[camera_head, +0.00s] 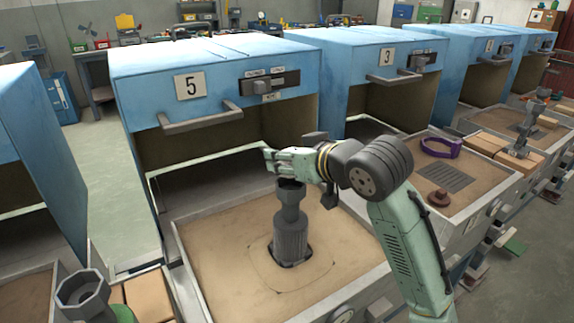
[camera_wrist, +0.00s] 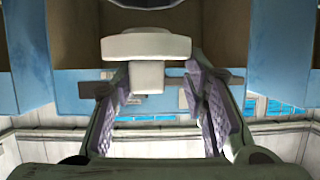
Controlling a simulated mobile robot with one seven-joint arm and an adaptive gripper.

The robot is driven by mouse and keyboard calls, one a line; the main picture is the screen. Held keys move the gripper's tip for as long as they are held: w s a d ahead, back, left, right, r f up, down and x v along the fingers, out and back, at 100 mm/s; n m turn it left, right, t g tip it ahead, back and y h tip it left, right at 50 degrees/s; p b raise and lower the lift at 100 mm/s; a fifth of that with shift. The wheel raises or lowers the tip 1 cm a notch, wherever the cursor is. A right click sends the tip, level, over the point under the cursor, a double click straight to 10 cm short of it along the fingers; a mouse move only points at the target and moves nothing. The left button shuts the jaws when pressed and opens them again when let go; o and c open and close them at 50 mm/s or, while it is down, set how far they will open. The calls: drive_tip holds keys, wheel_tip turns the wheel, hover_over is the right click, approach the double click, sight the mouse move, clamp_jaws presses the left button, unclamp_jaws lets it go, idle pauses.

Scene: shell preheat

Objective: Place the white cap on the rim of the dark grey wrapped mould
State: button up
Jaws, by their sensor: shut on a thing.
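The dark grey mould (camera_head: 290,235) stands upright in the sand bed in front of oven 5, with a faceted cup-like rim (camera_head: 290,188) at its top. My gripper (camera_head: 272,160) is just above and slightly left of that rim in the head view. In the wrist view the white cap (camera_wrist: 147,46) shows as a wide disc with a short block-like stem below it, and my gripper (camera_wrist: 155,88) has its purple-padded fingers shut on the stem. The cap is not clearly visible in the head view. I cannot tell whether it touches the rim.
The blue oven (camera_head: 215,75) marked 5 stands open behind the mould, its handle (camera_head: 200,118) projecting forward. The sand tray (camera_head: 200,265) surrounds the mould. The neighbouring tray to the right holds a purple ring (camera_head: 440,147) and a brown knob (camera_head: 438,197). Another grey cup-topped piece (camera_head: 85,292) stands lower left.

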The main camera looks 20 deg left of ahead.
drive_tip(key=shift+f, duration=1.5)
drive_tip(key=shift+f, duration=0.15)
drive_tip(key=o, duration=1.1)
drive_tip(key=shift+s+d+r, duration=0.1)
drive_tip(key=shift+d+r, duration=0.1)
drive_tip(key=shift+r, duration=0.05)
drive_tip(key=b+v, duration=0.2)
drive_tip(key=v, duration=0.9)
drive_tip(key=shift+s+d+r, duration=0.1)
drive_tip(key=shift+s+d, duration=0.15)
